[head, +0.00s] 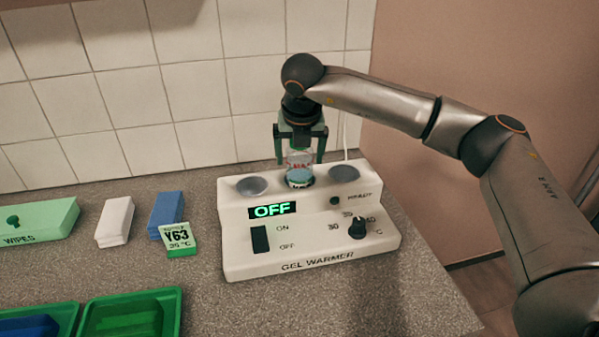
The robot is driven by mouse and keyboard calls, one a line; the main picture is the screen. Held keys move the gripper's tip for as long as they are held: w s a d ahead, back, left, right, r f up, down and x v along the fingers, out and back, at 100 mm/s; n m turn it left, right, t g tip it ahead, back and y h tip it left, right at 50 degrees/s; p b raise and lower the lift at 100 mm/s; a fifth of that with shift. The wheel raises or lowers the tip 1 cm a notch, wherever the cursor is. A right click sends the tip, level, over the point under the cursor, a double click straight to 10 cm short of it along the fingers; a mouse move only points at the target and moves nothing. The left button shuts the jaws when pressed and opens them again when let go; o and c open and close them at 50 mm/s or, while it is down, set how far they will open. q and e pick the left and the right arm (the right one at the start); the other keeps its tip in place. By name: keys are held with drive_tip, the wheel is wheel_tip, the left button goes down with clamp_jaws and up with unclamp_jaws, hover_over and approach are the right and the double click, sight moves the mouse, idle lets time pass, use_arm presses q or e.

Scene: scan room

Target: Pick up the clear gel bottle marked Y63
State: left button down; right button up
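My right gripper (300,163) points down from above, with one finger on each side of the bottle's upper part. A small gap shows between each finger and the bottle, so the gripper looks open around it. A green-edged card (179,238) on the counter reads Y63 and what looks like 35 °C. My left gripper is not in view.
The warmer's display reads OFF; its switch (261,239) and dial (357,228) face front. A green wipes box (40,222), white block (116,220), blue block (166,212) and green tray (177,310) are left. A tiled wall stands behind.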

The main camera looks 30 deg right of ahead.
drive_tip(key=shift+r, duration=0.1)
drive_tip(key=c, duration=1.3)
